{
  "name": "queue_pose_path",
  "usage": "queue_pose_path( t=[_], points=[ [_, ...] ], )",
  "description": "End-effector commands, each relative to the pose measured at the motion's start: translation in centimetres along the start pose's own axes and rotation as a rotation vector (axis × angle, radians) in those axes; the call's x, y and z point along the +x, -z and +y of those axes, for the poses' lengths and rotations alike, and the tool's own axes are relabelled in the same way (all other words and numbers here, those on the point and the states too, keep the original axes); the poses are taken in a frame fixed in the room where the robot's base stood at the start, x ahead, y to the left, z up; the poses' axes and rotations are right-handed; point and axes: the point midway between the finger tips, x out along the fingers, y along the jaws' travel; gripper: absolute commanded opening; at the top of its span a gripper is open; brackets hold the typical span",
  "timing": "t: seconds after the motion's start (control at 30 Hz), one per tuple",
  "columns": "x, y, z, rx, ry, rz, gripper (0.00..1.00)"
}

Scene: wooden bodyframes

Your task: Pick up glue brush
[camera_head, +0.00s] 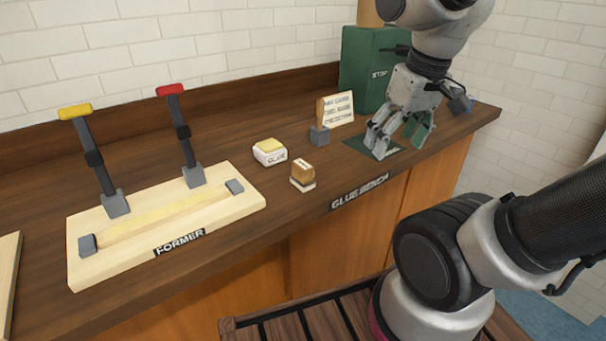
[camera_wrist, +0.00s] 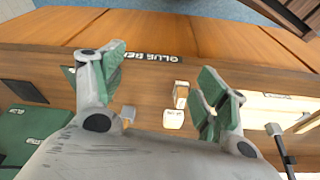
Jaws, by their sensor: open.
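The likely glue brush (camera_head: 303,174) is a small brown wooden block with a pale lower edge, near the bench's front edge. It also shows in the wrist view (camera_wrist: 181,92), close to the right-hand finger. A white glue container (camera_head: 270,154) with a yellow top stands behind and left of it; the wrist view shows it too (camera_wrist: 173,120). My gripper (camera_head: 395,143) is open and empty, over the dark green mat to the right of the brush, pointing down. In the wrist view my gripper's fingers (camera_wrist: 162,62) are spread wide.
A grey block (camera_head: 319,136) and a small sign (camera_head: 338,108) stand behind the brush. A green box (camera_head: 366,68) stands at the back, near my arm. The former (camera_head: 166,222), with two upright levers, fills the left bench. Bare wood lies between the brush and the mat.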

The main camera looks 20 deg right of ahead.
Motion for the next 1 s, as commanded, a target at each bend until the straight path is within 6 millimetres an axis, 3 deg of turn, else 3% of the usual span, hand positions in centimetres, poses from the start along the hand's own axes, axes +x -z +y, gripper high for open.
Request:
queue_pose_path(
  t=[0.13,0.27,0.4,0.53,0.73,1.0],
  points=[
    [3.5,4.0,-3.1,-0.048,0.013,-0.152,0.73],
    [7.0,7.8,-6.4,0.125,-0.019,-0.247,0.73],
    [11.1,11.9,-10.1,0.508,-0.098,-0.291,0.73],
    [12.1,14.7,-11.2,0.898,-0.138,-0.252,0.73],
    [11.6,16.0,-11.5,1.272,-0.155,-0.205,0.73],
    [13.7,15.4,-11.4,1.354,-0.168,-0.202,0.73]
  ],
)
